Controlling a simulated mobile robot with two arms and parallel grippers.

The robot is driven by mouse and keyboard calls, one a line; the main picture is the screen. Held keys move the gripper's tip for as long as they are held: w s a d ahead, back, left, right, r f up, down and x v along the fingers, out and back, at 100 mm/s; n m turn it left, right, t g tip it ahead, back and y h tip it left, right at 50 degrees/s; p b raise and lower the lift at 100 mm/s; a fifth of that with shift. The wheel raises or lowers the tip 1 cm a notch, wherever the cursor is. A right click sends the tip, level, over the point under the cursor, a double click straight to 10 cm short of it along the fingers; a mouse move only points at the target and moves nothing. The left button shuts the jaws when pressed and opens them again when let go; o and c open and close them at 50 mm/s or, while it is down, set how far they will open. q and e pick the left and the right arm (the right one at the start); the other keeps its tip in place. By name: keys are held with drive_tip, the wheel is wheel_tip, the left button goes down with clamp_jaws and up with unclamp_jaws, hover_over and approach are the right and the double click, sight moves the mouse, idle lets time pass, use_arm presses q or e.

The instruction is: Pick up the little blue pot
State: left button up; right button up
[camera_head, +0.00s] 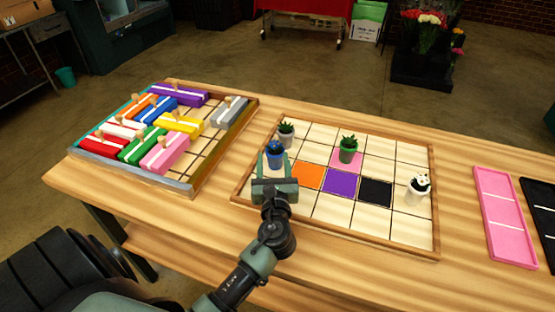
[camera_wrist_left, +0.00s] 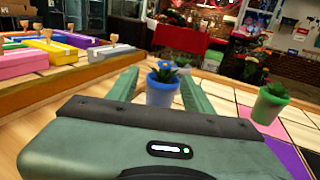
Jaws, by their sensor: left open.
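The little blue pot (camera_head: 275,158) holds a small plant with a blue flower and stands upright at the left part of the gridded tray (camera_head: 330,235). In the left wrist view the blue pot (camera_wrist_left: 162,90) sits between the two green fingers. My left gripper (camera_head: 275,168) is open around the pot, one finger on each side; it also shows in the left wrist view (camera_wrist_left: 160,88). I cannot tell whether a finger touches the pot. My right gripper is not in view.
A grey pot (camera_head: 286,138) stands just behind the blue one. A green pot (camera_head: 348,153) and a white pot (camera_head: 417,194) stand farther right on the tray. A box of coloured blocks (camera_head: 188,185) lies left. A pink tray (camera_head: 503,215) lies right.

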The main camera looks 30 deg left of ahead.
sight(274, 149)
use_arm(q)
drive_tip(key=x, duration=0.3)
drive_tip(key=shift+w, duration=0.15)
drive_tip(key=shift+p+x, duration=0.3)
drive_tip(key=shift+x, duration=0.55)
drive_tip(key=x, duration=0.4)
drive_tip(key=shift+w+d+p, duration=0.1)
drive_tip(key=shift+w+p, duration=0.2)
drive_tip(key=shift+w, duration=0.1)
drive_tip(key=shift+c, duration=0.3)
drive_tip(key=shift+r, duration=0.1)
clamp_jaws()
